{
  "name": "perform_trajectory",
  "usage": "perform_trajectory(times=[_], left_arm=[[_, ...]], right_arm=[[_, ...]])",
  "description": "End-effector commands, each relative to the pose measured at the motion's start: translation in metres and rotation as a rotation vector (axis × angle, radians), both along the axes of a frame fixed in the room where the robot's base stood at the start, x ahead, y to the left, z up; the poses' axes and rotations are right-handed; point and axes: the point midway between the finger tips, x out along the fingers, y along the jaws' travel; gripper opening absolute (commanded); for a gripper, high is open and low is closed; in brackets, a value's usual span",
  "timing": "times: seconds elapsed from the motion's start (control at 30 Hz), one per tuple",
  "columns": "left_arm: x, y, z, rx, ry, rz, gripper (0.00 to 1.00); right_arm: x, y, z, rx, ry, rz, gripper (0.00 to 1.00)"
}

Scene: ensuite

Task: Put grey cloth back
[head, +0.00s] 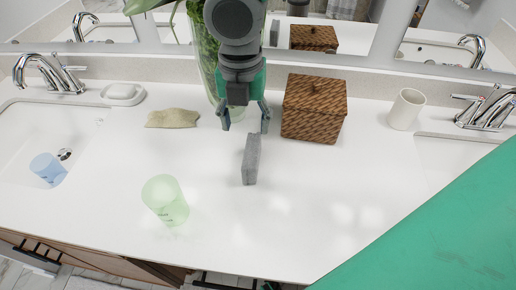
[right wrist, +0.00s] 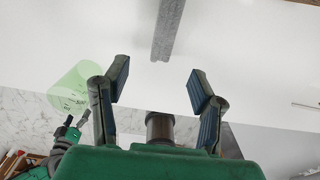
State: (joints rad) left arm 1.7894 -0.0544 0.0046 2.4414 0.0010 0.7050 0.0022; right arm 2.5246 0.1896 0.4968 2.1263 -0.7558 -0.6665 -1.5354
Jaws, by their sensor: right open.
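The grey cloth (head: 251,160) looks like a narrow, stiff slab on the white counter, in the middle of the head view. Its end also shows at the top of the right wrist view (right wrist: 172,32), ahead of and between the finger lines. My right gripper (head: 244,118) is open and empty, held above the counter over the cloth. The right wrist view shows its two fingers (right wrist: 160,90) wide apart with nothing between them. My left gripper (right wrist: 70,130) shows only small at the lower left of the right wrist view; its jaws are unclear.
A beige cloth (head: 172,118) lies crumpled left of my right gripper. A wicker box (head: 314,110) stands close on its right, a plant vase (head: 208,75) behind.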

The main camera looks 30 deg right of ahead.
Motion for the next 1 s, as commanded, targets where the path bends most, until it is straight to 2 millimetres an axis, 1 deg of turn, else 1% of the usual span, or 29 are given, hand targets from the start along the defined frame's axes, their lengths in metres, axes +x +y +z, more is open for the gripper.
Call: perform_trajectory(times=[0.07,0.3,0.4,0.5,0.67,0.83,0.9,1.0], left_arm=[[0.0,0.0,-0.002,0.0,-0.001,0.0,0.76],[0.001,0.0,-0.01,0.0,-0.001,0.0,0.76],[0.0,0.0,-0.012,0.0,-0.001,0.0,0.76],[0.0,0.0,-0.013,0.0,-0.001,0.0,0.76],[0.0,0.0,-0.014,0.0,-0.001,0.0,0.76],[0.0,0.0,-0.015,0.0,0.0,0.0,0.76],[0.0,0.0,-0.017,0.0,0.0,0.0,0.76],[0.0,0.0,-0.018,0.0,-0.001,0.0,0.76]], right_arm=[[-0.001,-0.003,-0.01,0.002,0.003,0.013,0.52],[0.0,-0.013,-0.06,0.01,0.005,0.01,0.52],[0.0,-0.014,-0.075,0.013,0.003,0.008,0.52],[0.0,-0.016,-0.084,0.014,0.001,0.006,0.52],[0.002,-0.016,-0.093,0.014,0.002,0.006,0.52],[0.01,-0.021,-0.118,0.012,0.003,0.005,0.52],[0.011,-0.02,-0.128,0.012,0.001,0.007,0.52],[0.011,-0.02,-0.136,0.012,0.001,0.007,0.52]])
